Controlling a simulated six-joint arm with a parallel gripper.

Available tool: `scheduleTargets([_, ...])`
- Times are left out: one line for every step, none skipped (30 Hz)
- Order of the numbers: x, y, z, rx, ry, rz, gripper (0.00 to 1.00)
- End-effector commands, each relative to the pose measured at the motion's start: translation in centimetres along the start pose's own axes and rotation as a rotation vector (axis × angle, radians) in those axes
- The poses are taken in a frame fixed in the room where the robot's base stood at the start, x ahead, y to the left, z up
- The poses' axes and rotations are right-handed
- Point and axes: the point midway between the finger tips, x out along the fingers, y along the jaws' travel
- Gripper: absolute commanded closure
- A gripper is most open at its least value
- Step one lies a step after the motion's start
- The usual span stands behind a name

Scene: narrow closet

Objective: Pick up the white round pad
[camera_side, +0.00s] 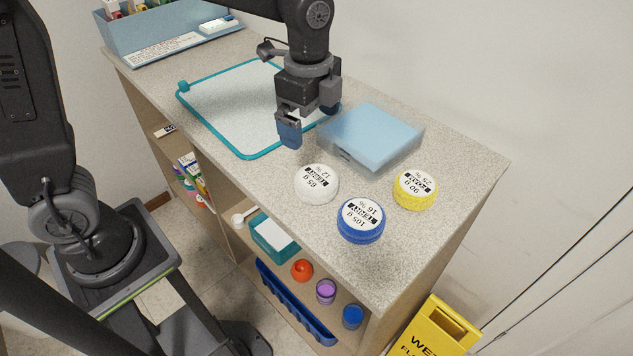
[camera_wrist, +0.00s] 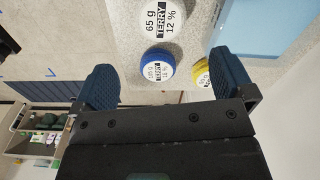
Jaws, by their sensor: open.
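The white round pad (camera_side: 317,184) lies on the speckled counter, with a label reading 65 g, TERRY, 12 %. In the wrist view the white pad (camera_wrist: 160,18) is at the top, beyond the fingertips. A blue round pad (camera_side: 361,220) and a yellow round pad (camera_side: 415,189) lie near it. In the wrist view the blue pad (camera_wrist: 157,66) shows between the fingers and the yellow pad (camera_wrist: 201,72) beside the right finger. My gripper (camera_side: 308,128) is open and empty, above the counter and behind the white pad. Its two blue fingers (camera_wrist: 168,80) are spread apart.
A translucent blue box (camera_side: 372,136) stands right of my gripper. A teal-rimmed white board (camera_side: 235,105) lies to the left, and a blue bin (camera_side: 160,28) stands at the back. Shelves below hold a teal box (camera_side: 275,238) and cups.

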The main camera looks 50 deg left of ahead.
Motion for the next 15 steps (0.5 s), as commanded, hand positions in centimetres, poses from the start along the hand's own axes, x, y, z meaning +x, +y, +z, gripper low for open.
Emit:
scheduleTargets([0.4,-0.2,-0.3,0.027,-0.004,0.009,0.00])
scheduleTargets([0.6,-0.3,-0.4,0.038,-0.006,0.014,0.00])
scheduleTargets([0.9,-0.3,-0.5,0.047,-0.007,0.017,0.00])
scheduleTargets([1.2,-0.3,-0.5,0.051,-0.008,0.018,0.00])
scheduleTargets([1.6,-0.3,-0.5,0.053,-0.008,0.019,0.00])
scheduleTargets([2.2,-0.3,-0.5,0.054,-0.008,0.020,0.00])
scheduleTargets([2.7,-0.3,-0.5,0.053,-0.009,0.021,0.00])
scheduleTargets([3.3,-0.2,-0.5,0.053,-0.009,0.022,0.00])
scheduleTargets([4.1,-0.2,-0.4,0.052,-0.009,0.021,0.00])
scheduleTargets([4.8,-0.2,-0.4,0.051,-0.009,0.021,0.00])
scheduleTargets([5.4,-0.2,-0.4,0.051,-0.009,0.022,0.00])
scheduleTargets([6.1,-0.2,-0.4,0.051,-0.009,0.021,0.00])
scheduleTargets([6.6,-0.2,-0.4,0.050,-0.008,0.020,0.00])
scheduleTargets([7.2,-0.2,-0.4,0.050,-0.009,0.021,0.00])
scheduleTargets([7.7,-0.2,-0.4,0.050,-0.008,0.019,0.00])
